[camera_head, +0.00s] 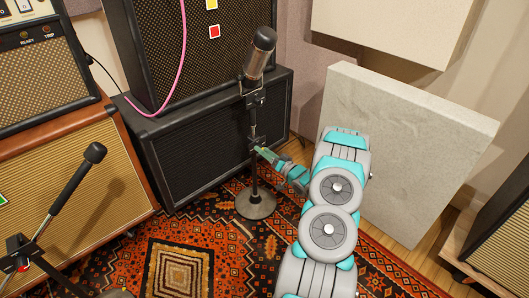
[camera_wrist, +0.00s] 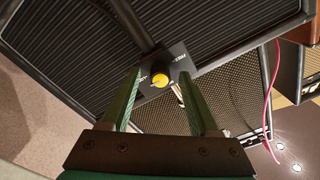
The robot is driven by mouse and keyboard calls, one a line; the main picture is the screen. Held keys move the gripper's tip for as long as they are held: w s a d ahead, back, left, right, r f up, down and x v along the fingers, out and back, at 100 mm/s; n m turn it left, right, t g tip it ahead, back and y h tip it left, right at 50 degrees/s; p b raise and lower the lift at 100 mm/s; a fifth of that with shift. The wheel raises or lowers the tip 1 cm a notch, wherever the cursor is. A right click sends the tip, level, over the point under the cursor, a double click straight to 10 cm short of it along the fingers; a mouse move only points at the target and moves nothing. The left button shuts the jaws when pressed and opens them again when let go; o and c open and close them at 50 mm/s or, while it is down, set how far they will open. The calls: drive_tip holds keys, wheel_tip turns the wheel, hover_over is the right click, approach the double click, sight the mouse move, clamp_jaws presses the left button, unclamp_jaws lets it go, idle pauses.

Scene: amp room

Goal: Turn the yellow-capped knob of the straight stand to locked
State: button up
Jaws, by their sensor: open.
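The straight stand (camera_head: 254,178) stands upright on a round base on the rug, with a large microphone (camera_head: 259,54) at its top. Its yellow-capped knob (camera_wrist: 160,80) sits on a dark block with white lettering, seen in the wrist view; the lettering is too small to read fully. My gripper (camera_head: 259,150) is at the stand's mid-height clamp in the head view. In the wrist view my gripper (camera_wrist: 158,92) is open, with one green finger on each side of the knob. I cannot tell whether the fingers touch it. The knob is hidden in the head view.
Black amp cabinets (camera_head: 215,135) stand close behind the stand. A second, tilted microphone stand (camera_head: 60,205) is at the left, before a tan amp (camera_head: 95,180). A pale panel (camera_head: 400,140) leans at the right. A pink cable (camera_head: 183,50) hangs over the upper cabinet.

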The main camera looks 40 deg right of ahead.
sight(263, 148)
drive_tip(key=s, duration=0.7)
drive_tip(key=shift+s+d+f+b, duration=0.15)
drive_tip(key=shift+s+d+b, duration=0.15)
drive_tip(key=shift+s+b, duration=0.1)
drive_tip(key=shift+w, duration=0.1)
drive_tip(key=w+g, duration=0.1)
drive_tip(key=w+r+n+g, duration=0.1)
drive_tip(key=w, duration=0.1)
drive_tip(key=w+r+n+g+h, duration=0.1)
drive_tip(key=w+g, duration=0.1)
drive_tip(key=shift+a, duration=0.25)
drive_tip(key=s+a+r+n+g+h, duration=0.1)
drive_tip(key=s+a+r+g+h, duration=0.35)
drive_tip(key=a+r+g, duration=0.5)
drive_tip(key=s+a+r+n+g+y, duration=0.1)
drive_tip(key=s+a+r+g, duration=0.1)
drive_tip(key=s+a, duration=0.7)
drive_tip(key=s+a+r+n+g+y, duration=0.1)
drive_tip(key=s+a+r, duration=0.3)
drive_tip(key=s+a, duration=0.6)
drive_tip(key=s+a+r+n+g+y, duration=0.1)
drive_tip(key=s+a+r+g+y, duration=0.1)
drive_tip(key=s+a, duration=0.8)
drive_tip(key=s+r+g, duration=0.1)
drive_tip(key=s+r, duration=0.1)
drive_tip(key=s, duration=0.5)
drive_tip(key=shift+s+a+n+g, duration=0.15)
drive_tip(key=shift+a+n+g, duration=0.1)
drive_tip(key=shift+n+g, duration=0.1)
